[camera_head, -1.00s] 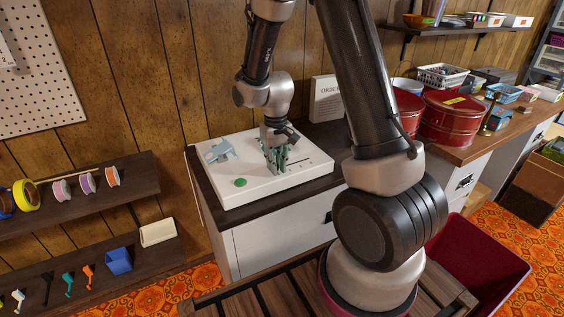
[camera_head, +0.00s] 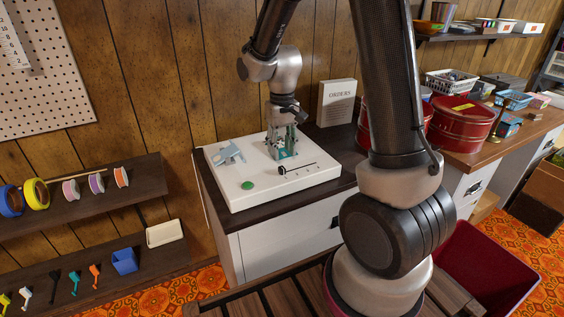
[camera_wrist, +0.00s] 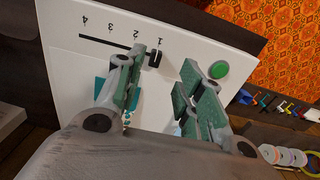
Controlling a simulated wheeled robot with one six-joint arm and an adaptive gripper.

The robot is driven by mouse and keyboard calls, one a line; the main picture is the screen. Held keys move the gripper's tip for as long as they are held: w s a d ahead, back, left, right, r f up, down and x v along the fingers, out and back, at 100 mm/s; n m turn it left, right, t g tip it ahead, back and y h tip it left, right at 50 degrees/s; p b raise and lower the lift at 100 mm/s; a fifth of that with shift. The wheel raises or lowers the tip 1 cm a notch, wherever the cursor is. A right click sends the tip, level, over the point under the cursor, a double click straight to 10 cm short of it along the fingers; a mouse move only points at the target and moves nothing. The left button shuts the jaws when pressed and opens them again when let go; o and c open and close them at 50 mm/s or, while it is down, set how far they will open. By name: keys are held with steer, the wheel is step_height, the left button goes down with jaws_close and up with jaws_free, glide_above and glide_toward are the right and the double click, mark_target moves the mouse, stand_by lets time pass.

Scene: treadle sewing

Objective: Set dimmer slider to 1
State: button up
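The white control panel (camera_head: 235,201) lies on a dark-topped cabinet and carries a dimmer slider. Its black knob (camera_head: 283,170) is at the left end of the slot in the head view. In the wrist view the knob (camera_wrist: 155,58) is at the end of the slot marked 1; marks 2, 3 and 4 run leftward. My gripper (camera_head: 284,153) is above the back part of the panel, behind the slider and apart from the knob. In the wrist view my gripper (camera_wrist: 163,82) is open, with nothing between its green-padded fingers.
A green button (camera_head: 247,185) and a grey-blue lever-like part (camera_head: 230,152) are on the panel. A teal part (camera_wrist: 101,88) shows partly behind a finger. An ORDERS sign (camera_head: 336,103) and red tins (camera_head: 461,124) stand to the right. The panel's front is clear.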

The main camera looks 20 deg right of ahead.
step_height(320, 180, up, 4)
steer(key=shift+r, duration=0.2)
stand_by(0.4)
steer(key=s+d+r+t, duration=0.2)
steer(key=s+r, duration=0.4)
steer(key=s, duration=0.5)
steer(key=s+d+r+t, duration=0.2)
steer(key=s+r, duration=0.5)
steer(key=s, duration=0.4)
steer(key=shift+s+d+r, duration=0.25)
steer(key=shift+d, duration=0.45)
